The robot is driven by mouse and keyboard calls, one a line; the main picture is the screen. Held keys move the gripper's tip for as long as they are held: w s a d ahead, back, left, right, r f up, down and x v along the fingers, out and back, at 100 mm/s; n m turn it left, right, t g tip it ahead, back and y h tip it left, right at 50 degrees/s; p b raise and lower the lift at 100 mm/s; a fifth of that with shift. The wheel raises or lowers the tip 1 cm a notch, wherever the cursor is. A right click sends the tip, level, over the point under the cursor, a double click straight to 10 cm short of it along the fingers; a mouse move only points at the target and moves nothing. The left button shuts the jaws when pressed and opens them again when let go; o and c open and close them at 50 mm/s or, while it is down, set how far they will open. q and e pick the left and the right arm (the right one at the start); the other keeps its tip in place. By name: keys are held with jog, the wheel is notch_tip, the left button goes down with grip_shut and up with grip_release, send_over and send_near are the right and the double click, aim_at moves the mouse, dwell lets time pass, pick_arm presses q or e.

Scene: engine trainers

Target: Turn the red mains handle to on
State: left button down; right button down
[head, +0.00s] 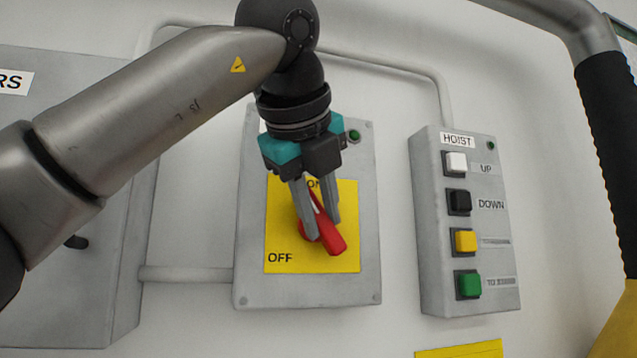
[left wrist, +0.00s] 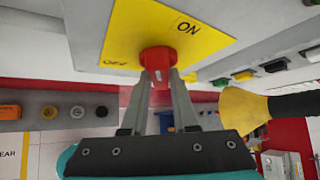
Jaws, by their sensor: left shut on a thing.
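The red mains handle (head: 333,240) sits on a yellow plate (head: 343,262) on a grey wall box. ON is printed at the plate's top and OFF at its lower left. The handle lies tilted, one end up near ON with a pale stripe, its thick end at the lower right. My left gripper (head: 322,226) reaches down from above, its fingers shut on the handle from both sides and hiding part of it. In the left wrist view the red handle (left wrist: 157,60) shows between the two finger tips. My right gripper is not in view.
A HOIST box (head: 434,292) with several coloured buttons is on the wall to the right. A bent metal tube with a black ribbed sleeve (head: 609,150) stands at the far right. A large grey cabinet (head: 60,300) is at the left. Conduits run along the wall.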

pick_arm(q)
jog(key=shift+d+r+m+g+y+p, duration=0.2)
jog(key=shift+m+g+y+p, duration=0.35)
jog(key=shift+y+p, duration=0.45)
jog(key=shift+m+y+p, duration=0.35)
jog(key=shift+y, duration=0.15)
jog(key=shift+w+d+f+m+g+y, duration=0.1)
jog(key=shift+m+g+y, duration=0.4)
jog(key=shift+y, duration=0.3)
jog(key=c, duration=0.7)
grip_release()
